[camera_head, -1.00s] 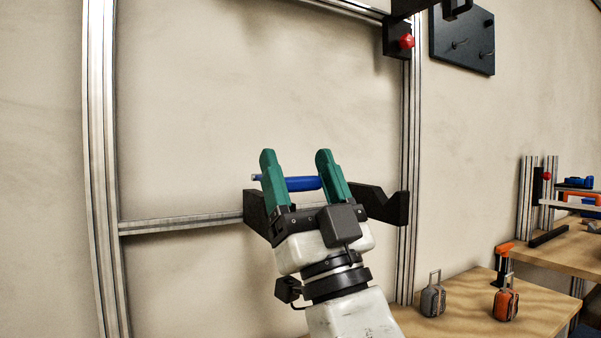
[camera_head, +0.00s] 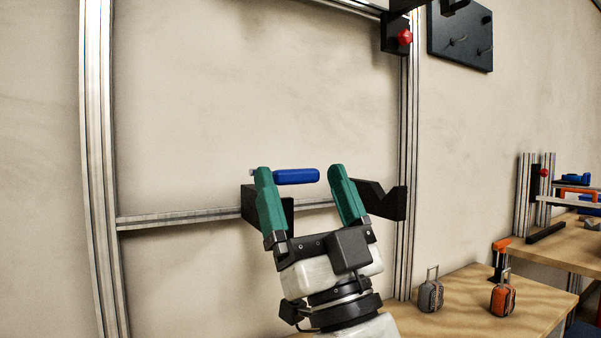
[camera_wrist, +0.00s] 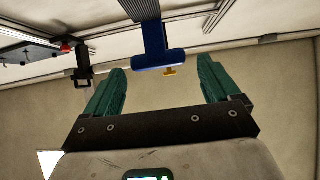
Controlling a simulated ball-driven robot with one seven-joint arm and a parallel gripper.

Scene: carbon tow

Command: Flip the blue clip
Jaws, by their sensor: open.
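The blue clip (camera_head: 297,176) shows in the head view as a short blue bar in front of the wall, level with my fingertips. A small pale end shows at its left, by the left finger. In the wrist view the blue clip (camera_wrist: 158,58) is T-shaped, with a small yellow piece below it, and it lies between and beyond my fingers. My gripper (camera_head: 300,172) has green fingers spread wide on either side of the clip; both also show in the wrist view (camera_wrist: 161,66). It holds nothing. I cannot tell whether the left finger touches the clip.
Black brackets (camera_head: 385,201) sit on the metal crossbar (camera_head: 180,217) behind my gripper. Metal posts (camera_head: 97,170) stand at the left and right. Two small bags, grey (camera_head: 430,296) and orange (camera_head: 503,299), stand on the wooden table at lower right.

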